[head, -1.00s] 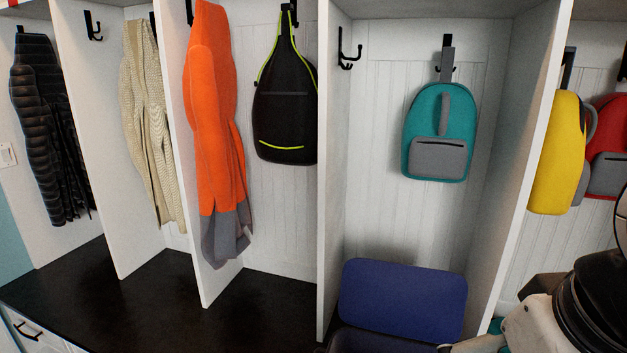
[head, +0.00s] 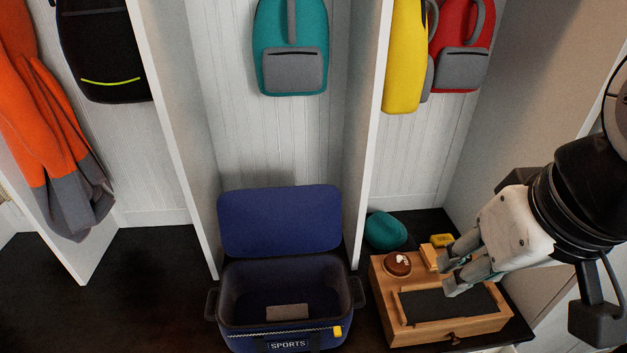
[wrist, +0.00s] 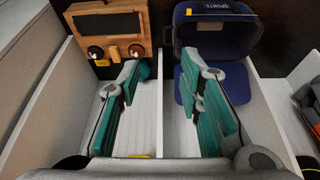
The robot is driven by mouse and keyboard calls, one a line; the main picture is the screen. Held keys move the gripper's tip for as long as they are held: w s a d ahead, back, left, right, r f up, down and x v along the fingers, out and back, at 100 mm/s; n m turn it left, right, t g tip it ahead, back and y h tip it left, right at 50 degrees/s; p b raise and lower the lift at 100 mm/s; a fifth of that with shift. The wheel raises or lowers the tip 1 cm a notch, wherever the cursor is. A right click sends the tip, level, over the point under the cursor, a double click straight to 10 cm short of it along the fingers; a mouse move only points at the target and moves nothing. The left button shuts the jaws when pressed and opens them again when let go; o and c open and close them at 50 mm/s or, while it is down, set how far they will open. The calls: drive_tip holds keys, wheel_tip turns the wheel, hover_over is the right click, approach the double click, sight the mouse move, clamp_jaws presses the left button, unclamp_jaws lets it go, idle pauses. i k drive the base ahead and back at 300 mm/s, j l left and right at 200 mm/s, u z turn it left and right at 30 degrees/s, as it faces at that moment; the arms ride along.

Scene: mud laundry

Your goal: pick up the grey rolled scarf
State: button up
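I cannot make out a grey rolled scarf for certain in either view. A small flat grey-beige piece (head: 287,312) lies inside the open blue SPORTS bin (head: 361,293); I cannot tell what it is. My gripper (head: 458,268) is at the right in the head view, above the wooden box and right of the bin. In the wrist view my gripper (wrist: 166,82) has its teal-padded fingers wide apart, with nothing between them. The bin (wrist: 264,32) also shows there, beyond the right finger.
A wooden box (head: 390,326) with a dark top panel stands right of the bin. A round brown item (head: 397,264) sits on it; a teal bundle (head: 386,230) lies behind. White dividers (head: 371,140) separate the cubbies. Bare dark bench (head: 140,290) lies left of the bin.

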sight(296, 312)
drive_tip(key=j+z, duration=0.3)
drive_tip(key=k+j+z, duration=0.1)
drive_tip(key=j+z, duration=0.25)
drive_tip(key=k+j+z, duration=0.1)
drive_tip(key=j+z, duration=0.2)
drive_tip(key=j, duration=0.2)
drive_tip(key=k+j, duration=0.1)
drive_tip(key=j, duration=0.2)
drive_tip(key=k+j+z, duration=0.1)
drive_tip(key=j, duration=0.25)
drive_tip(key=k+j, duration=0.15)
drive_tip(key=j, duration=0.15)
